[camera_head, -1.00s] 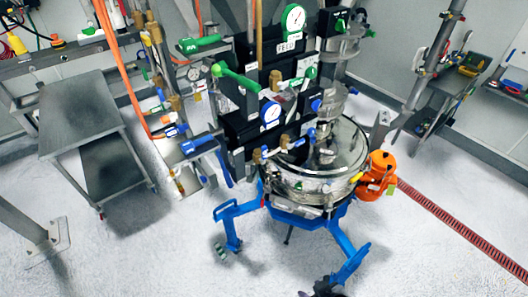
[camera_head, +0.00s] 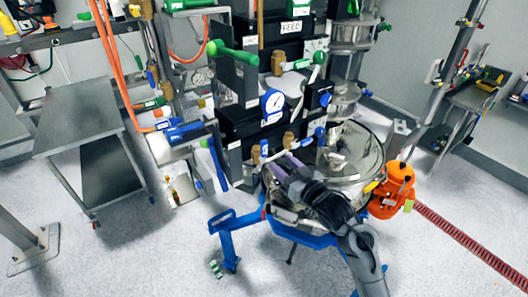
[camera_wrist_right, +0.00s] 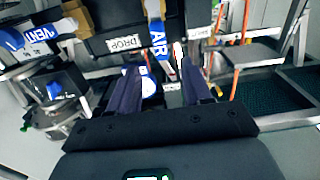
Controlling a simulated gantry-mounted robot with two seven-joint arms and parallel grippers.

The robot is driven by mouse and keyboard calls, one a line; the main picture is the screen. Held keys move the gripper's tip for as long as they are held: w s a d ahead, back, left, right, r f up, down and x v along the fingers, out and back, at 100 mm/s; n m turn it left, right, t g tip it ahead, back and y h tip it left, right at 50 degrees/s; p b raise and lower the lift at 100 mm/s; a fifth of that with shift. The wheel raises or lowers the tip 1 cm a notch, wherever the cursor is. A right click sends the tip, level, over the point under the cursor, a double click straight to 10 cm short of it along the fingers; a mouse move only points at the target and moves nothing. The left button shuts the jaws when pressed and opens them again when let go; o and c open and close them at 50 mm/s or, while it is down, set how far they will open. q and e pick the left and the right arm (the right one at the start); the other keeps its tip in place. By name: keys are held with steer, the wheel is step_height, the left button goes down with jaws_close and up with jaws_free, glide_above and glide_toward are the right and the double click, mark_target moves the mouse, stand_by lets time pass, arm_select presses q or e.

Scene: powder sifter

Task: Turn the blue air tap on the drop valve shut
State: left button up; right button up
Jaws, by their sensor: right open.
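The blue air tap (camera_wrist_right: 157,38), with a long handle marked AIR, hangs beside the black block carrying the DROP label (camera_wrist_right: 125,43) in the right wrist view. In the head view the tap (camera_head: 275,156) is partly hidden by my right gripper. My right gripper (camera_head: 284,169) is over the near left of the round sifter lid, close to the tap. Its two dark fingers (camera_wrist_right: 158,88) are open. The handle shows between and beyond the fingertips in the wrist view; I cannot tell whether they touch. My left gripper is not in view.
Another blue handle, marked VENT (camera_wrist_right: 25,45), lies left in the wrist view. The orange motor (camera_head: 396,188) is right of the sifter lid (camera_head: 362,150).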

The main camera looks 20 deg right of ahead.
mark_target(266, 148)
steer(key=p+x, duration=0.1)
steer(key=x, duration=0.9)
steer(key=shift+w+p, duration=0.1)
steer(key=shift+p, duration=0.2)
jaws_close()
